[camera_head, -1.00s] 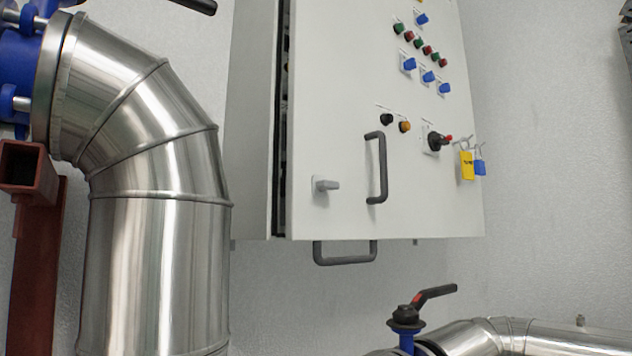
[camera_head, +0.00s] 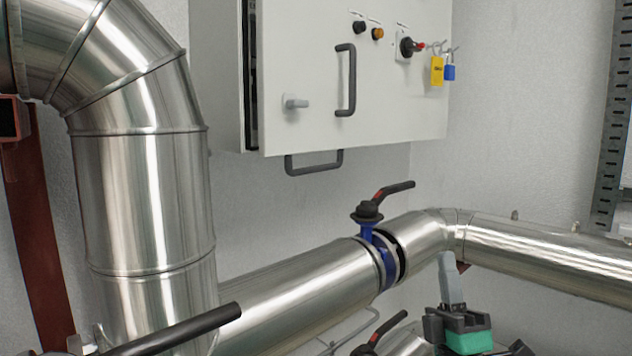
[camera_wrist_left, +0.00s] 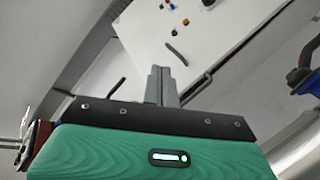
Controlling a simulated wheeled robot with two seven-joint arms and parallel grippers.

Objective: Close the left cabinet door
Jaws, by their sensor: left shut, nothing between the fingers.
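The grey-white cabinet door (camera_head: 310,60) is at the top centre of the head view, its upper part cut off. A dark gap (camera_head: 250,80) runs along its left edge, between door and cabinet body (camera_head: 215,70), so it stands slightly ajar. It carries a dark bar handle (camera_head: 347,80) and a small grey latch (camera_head: 296,103). My left gripper (camera_head: 449,262), with grey fingers and a green body, is at the lower right, apart from the door. Its fingers are shut and empty. In the left wrist view the fingers (camera_wrist_left: 161,75) point toward the door (camera_wrist_left: 195,30). My right gripper is not shown.
A large steel elbow pipe (camera_head: 140,190) stands at the left. A horizontal pipe (camera_head: 300,300) with a blue-bodied valve (camera_head: 380,255) runs below the cabinet. A dark handle (camera_head: 315,162) sticks out under the cabinet. Yellow (camera_head: 437,70) and blue padlocks hang at the right.

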